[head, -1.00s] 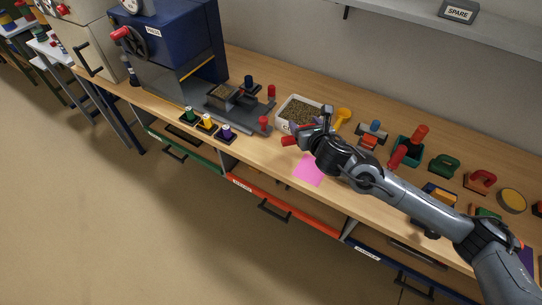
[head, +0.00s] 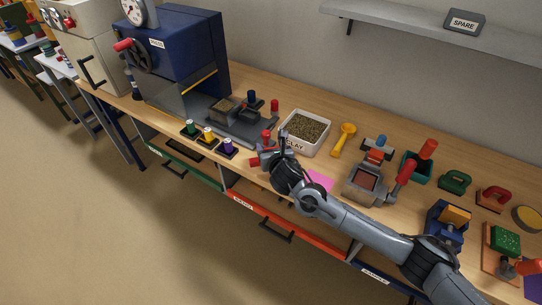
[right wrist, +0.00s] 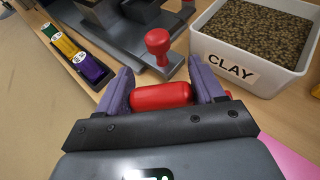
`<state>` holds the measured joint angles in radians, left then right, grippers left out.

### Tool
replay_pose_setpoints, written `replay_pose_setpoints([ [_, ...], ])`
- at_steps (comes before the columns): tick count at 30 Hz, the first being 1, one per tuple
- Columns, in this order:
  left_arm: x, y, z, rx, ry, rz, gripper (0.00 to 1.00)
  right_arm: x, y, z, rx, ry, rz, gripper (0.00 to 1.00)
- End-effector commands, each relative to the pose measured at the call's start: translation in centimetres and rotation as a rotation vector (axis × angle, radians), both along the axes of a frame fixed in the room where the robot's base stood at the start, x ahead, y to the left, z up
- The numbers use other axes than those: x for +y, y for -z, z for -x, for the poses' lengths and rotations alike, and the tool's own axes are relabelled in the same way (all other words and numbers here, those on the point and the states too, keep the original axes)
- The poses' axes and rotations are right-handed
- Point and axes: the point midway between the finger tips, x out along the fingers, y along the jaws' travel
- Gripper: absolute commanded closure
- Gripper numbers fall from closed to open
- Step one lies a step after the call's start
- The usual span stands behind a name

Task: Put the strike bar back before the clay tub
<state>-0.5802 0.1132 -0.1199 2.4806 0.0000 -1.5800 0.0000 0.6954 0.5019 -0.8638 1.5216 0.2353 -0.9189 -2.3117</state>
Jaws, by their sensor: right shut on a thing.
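The white tub labelled CLAY (head: 296,146), filled with brown grains, stands on the bench right of the press. It also shows at the upper right of the right wrist view (right wrist: 275,78). My right gripper (head: 268,157) is in front of the tub and a little to its left. It is shut on the strike bar (right wrist: 162,96), whose red rounded part lies crosswise between the purple fingers. A red end of the bar (head: 254,162) shows left of the gripper in the head view. The rest of the bar is hidden. My left gripper is out of view.
The press (head: 178,72) with red knobs and several small coloured pots stands to the left. A red knob (right wrist: 158,42) is just beyond my right fingers. A pink sheet (head: 321,180), yellow scoop (head: 342,140) and grey mould (head: 364,186) lie to the right.

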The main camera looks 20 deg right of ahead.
Motion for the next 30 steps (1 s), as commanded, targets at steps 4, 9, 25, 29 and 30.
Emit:
replay_pose_setpoints([
  [4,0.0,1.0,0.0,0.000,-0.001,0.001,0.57,0.1,2.3,0.1,0.003,-0.001,-0.001,0.81],
  [9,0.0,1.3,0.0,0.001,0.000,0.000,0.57,0.0,3.4,0.0,0.000,0.000,-0.001,0.81],
  [25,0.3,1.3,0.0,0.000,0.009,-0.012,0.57,0.0,3.7,0.1,0.001,0.000,0.001,0.09],
  [29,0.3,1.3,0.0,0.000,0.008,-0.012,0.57,0.0,3.7,0.1,0.001,0.000,0.000,0.07],
  [30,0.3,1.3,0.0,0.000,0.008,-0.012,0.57,0.0,3.7,0.1,0.001,0.000,0.000,0.07],
])
